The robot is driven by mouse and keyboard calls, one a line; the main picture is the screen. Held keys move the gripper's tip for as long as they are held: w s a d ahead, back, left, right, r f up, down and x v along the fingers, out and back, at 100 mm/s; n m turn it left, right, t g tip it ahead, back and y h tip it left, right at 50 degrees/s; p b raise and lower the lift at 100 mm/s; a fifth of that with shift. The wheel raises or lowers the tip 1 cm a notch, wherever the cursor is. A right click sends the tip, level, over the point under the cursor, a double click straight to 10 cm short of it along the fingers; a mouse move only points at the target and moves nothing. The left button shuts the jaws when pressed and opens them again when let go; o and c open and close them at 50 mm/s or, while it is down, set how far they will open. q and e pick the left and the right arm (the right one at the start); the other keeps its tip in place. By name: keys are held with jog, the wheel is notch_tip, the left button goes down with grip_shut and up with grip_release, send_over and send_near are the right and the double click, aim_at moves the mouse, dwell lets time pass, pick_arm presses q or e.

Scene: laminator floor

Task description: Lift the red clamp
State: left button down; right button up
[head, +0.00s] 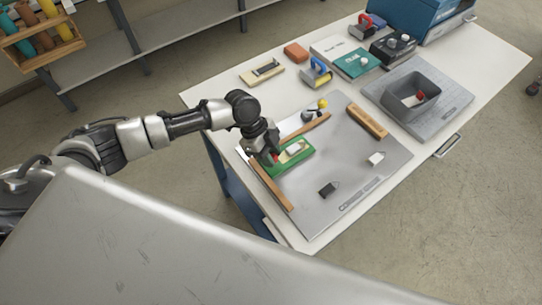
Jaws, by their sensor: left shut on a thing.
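My left gripper (268,153) reaches in from the left and points down at the upper left part of the green board (294,160). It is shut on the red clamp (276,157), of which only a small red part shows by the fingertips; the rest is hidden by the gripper. I cannot tell whether the clamp touches the board. A whitish piece (295,148) lies on the green board just right of the gripper. My right gripper is not in view.
The board lies on a grey metal plate (335,185) with wooden bars (367,121), a dark block (327,189) and a white block (375,159). A grey bin (428,104) with a red-and-white item stands right. Tools and boxes line the table's back.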

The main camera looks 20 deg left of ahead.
pick_arm(q)
jog(key=a+r+g+h+b, duration=0.1)
jog(key=b, duration=0.1)
jog(key=w+r+g+h+b, duration=0.1)
jog(key=h+b, duration=0.1)
jog(key=w+a+r+g+h+b, duration=0.1)
jog(key=h+b, duration=0.1)
jog(key=shift+a+r+n, duration=0.15)
jog(key=shift+a+n, duration=0.15)
jog(key=shift+a, duration=0.05)
jog(key=shift+a+r+h+b, duration=0.15)
jog(key=shift+r+h+b, duration=0.05)
jog(key=shift+h+b, duration=0.2)
jog(key=shift+w+a+r+b, duration=0.25)
jog(key=shift+r+b, duration=0.1)
jog(key=shift+b, duration=0.05)
jog(key=shift+a+r, duration=0.1)
jog(key=shift+w+a, duration=0.1)
jog(key=c, duration=1.2)
grip_release()
jog(key=shift+c, duration=0.2)
jog(key=o, duration=0.4)
jog(key=shift+o, duration=0.2)
